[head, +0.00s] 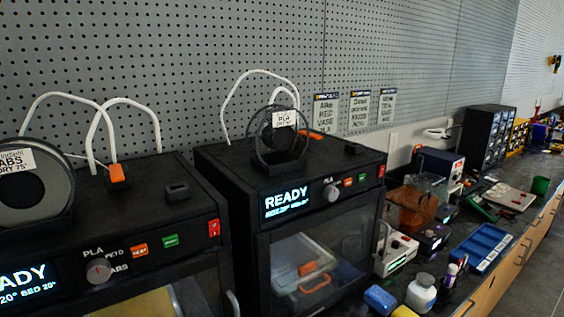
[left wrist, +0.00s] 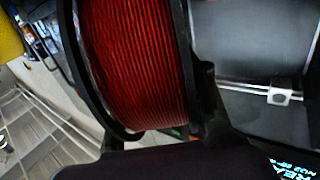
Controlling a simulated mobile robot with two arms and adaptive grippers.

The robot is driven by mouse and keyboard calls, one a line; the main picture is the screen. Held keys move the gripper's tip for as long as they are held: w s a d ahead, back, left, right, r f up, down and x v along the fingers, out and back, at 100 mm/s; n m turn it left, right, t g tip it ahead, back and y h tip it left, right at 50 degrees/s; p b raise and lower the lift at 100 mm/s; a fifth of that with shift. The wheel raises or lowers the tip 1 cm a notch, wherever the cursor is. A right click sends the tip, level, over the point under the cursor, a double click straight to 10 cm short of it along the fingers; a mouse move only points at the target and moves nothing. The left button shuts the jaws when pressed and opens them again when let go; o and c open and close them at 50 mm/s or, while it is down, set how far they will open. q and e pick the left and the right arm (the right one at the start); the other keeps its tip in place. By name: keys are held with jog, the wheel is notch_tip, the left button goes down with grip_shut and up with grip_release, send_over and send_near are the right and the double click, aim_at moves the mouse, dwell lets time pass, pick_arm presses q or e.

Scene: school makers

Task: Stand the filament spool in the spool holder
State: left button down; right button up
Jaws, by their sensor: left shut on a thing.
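A filament spool (left wrist: 130,65) with dark red filament and black flanges fills the left and middle of the left wrist view. My left gripper (left wrist: 207,110), a dark shape at the spool's right flange, is shut on it; its fingertips are mostly hidden. Neither gripper nor this red spool shows in the head view. On top of the right printer (head: 230,180), a nearly empty spool (head: 262,135) with a PLA label stands in a dark holder (head: 275,167). On the left printer (head: 180,205), a grey spool (head: 62,180) labelled ABS stands upright.
White tubes (head: 232,95) arch above both printers. Right of them the counter is crowded with an orange bin (head: 412,208), a white bottle (head: 421,293) and a blue tray (head: 483,247). A pegboard wall (head: 190,50) stands close behind.

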dwell(0.7)
pick_arm(q)
jog(key=shift+s+d+f+m+h, duration=0.15)
jog(key=shift+s+f+m+h, duration=0.15)
jog(key=shift+m+h, duration=0.15)
jog(key=s+f+m+h, duration=0.2)
jog(key=s+h, duration=0.1)
jog(key=s+a+f+m+g+h+p, duration=0.1)
jog(key=h, duration=0.1)
jog(key=shift+s+m, duration=0.15)
jog(key=shift+m, duration=0.1)
jog(key=s+a+m+g+h+p, duration=0.1)
jog(key=s+a+m+g+h, duration=0.1)
jog(key=s+a+h, duration=0.15)
jog(key=f+p+x, duration=0.2)
jog(key=f+x, duration=0.1)
jog(key=x, duration=1.5)
jog(key=shift+w+a, duration=0.35)
jog(key=shift+f, duration=0.2)
